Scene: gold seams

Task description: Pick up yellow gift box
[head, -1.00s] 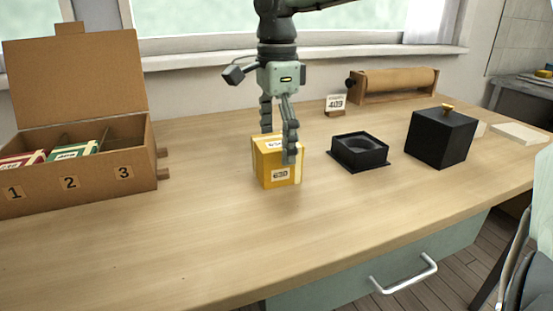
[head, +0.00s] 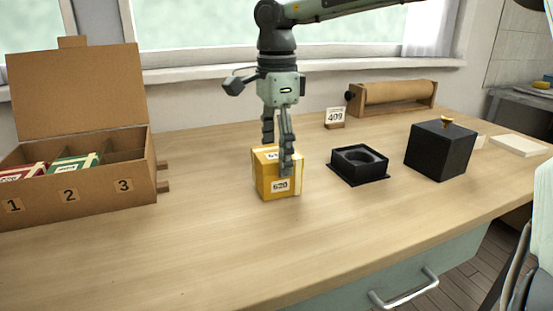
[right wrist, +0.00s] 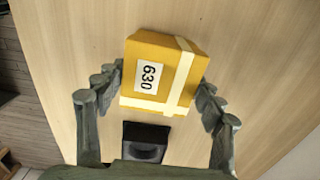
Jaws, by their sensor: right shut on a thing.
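The yellow gift box (head: 262,186) stands on the wooden table near its middle, with pale ribbon and a white label reading 630. It also shows in the right wrist view (right wrist: 183,72), label facing up in the picture. My right gripper (head: 278,160) reaches down from above and is shut on the yellow box, one finger on either side. In the right wrist view its fingers (right wrist: 162,86) flank the box's two sides. The box appears to rest on the table; no gap under it shows. My left gripper is not in view.
An open cardboard box (head: 90,196) with compartments 1, 2 and 3 holds red and green boxes at left. A black tray (head: 372,179), black box with gold knob (head: 440,152), 409 card (head: 335,116) and paper roll (head: 398,95) stand right. The front of the table is clear.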

